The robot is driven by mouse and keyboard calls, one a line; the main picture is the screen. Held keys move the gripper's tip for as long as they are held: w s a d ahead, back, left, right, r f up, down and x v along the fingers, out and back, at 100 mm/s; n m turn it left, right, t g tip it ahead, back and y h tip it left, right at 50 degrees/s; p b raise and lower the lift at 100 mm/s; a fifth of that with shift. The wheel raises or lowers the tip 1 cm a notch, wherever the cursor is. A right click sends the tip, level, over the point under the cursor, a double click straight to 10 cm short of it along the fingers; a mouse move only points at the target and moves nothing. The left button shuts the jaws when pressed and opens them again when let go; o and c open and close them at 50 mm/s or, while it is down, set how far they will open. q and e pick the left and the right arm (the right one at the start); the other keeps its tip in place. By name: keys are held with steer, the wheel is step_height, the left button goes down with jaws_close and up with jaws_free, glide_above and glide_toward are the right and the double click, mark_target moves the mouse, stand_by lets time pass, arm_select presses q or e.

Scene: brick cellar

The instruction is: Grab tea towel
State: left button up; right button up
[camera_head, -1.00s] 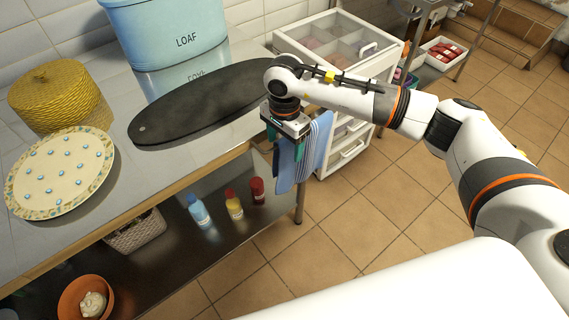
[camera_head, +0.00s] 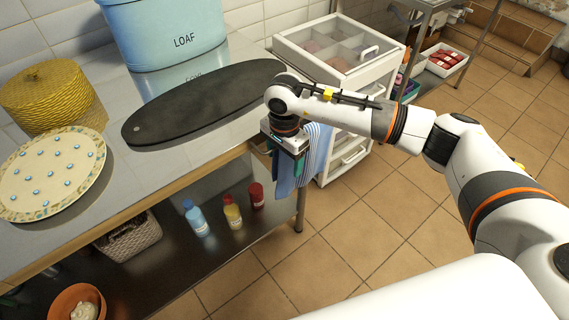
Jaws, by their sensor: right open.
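A blue striped tea towel (camera_head: 314,152) hangs at the right end of the steel table (camera_head: 165,170), in front of the white drawer unit. My right gripper (camera_head: 283,160) points down just in front of the towel and hides part of it. The gripper is open. I cannot tell whether its fingers touch the cloth or lie on either side of it. My left gripper does not show.
On the table are a dark oval board (camera_head: 200,104), a blue LOAF bin (camera_head: 165,30), a yellow woven basket (camera_head: 52,92) and a dotted plate (camera_head: 50,172). Bottles (camera_head: 232,212) stand on the lower shelf. A white drawer unit (camera_head: 340,60) stands behind the towel. Floor at right is clear.

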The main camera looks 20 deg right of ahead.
steer(key=shift+f, duration=0.35)
steer(key=shift+c, duration=0.2)
steer(key=c, duration=1.3)
steer(key=r+p, duration=0.1)
steer(key=r, duration=0.1)
steer(key=r+p, duration=0.2)
steer(key=r, duration=0.1)
steer(key=r+p, duration=0.1)
steer(key=r, duration=0.2)
steer(key=shift+w, duration=0.25)
steer(key=shift+c, duration=1)
steer(key=r+p, duration=0.1)
steer(key=r, duration=0.1)
steer(key=s+r+p, duration=0.1)
steer(key=r, duration=0.1)
steer(key=shift+d+r, duration=0.1)
steer(key=shift+r, duration=0.1)
jaws_close()
steer(key=shift+w+f, duration=0.15)
steer(key=shift+w, duration=0.1)
